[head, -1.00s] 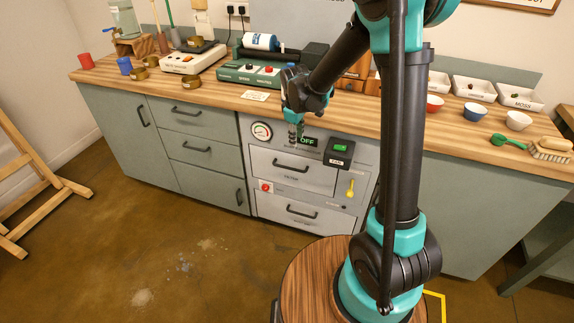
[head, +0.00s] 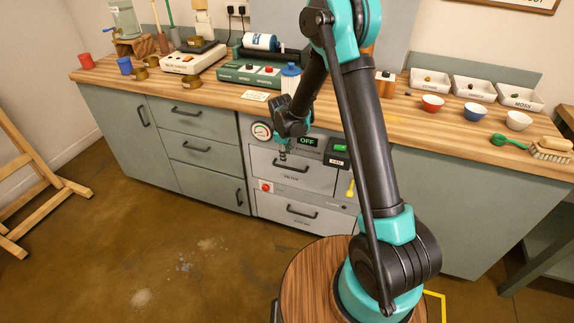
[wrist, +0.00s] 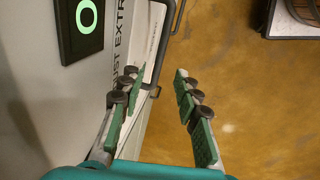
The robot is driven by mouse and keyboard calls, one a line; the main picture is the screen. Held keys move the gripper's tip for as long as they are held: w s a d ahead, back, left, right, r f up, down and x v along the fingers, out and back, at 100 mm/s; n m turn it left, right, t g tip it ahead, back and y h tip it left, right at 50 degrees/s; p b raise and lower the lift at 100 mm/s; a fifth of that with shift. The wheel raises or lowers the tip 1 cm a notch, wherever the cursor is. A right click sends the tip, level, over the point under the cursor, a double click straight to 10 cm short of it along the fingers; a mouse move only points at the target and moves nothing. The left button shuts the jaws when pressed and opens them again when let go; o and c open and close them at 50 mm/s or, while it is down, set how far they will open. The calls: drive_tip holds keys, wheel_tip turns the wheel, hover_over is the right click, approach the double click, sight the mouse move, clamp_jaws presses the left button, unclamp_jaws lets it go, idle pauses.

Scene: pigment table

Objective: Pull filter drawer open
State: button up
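The filter drawer (head: 313,180) is the upper drawer of the grey extraction unit below the worktop, and it looks shut. Its black bar handle (head: 300,169) shows in the head view. My gripper (head: 283,156) is near the left end of this handle, in front of the drawer face. In the wrist view my gripper (wrist: 161,73) is open, with nothing between the fingers' pads. A dark handle bar (wrist: 164,48) shows beyond the fingertips, close to the left finger. I cannot tell whether they touch.
The OFF display (head: 307,141), gauge (head: 262,131) and black FAN box (head: 338,152) are on the unit above the drawer. A red switch (head: 266,187) and a lower drawer (head: 290,208) sit below. The floor (head: 180,250) in front is clear.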

sight(287, 167)
drive_tip(key=f, duration=0.2)
drive_tip(key=w+f, duration=0.1)
drive_tip(key=f, duration=0.4)
drive_tip(key=shift+w+d, duration=0.15)
drive_tip(key=shift+d, duration=0.1)
drive_tip(key=shift+c, duration=0.3)
clamp_jaws()
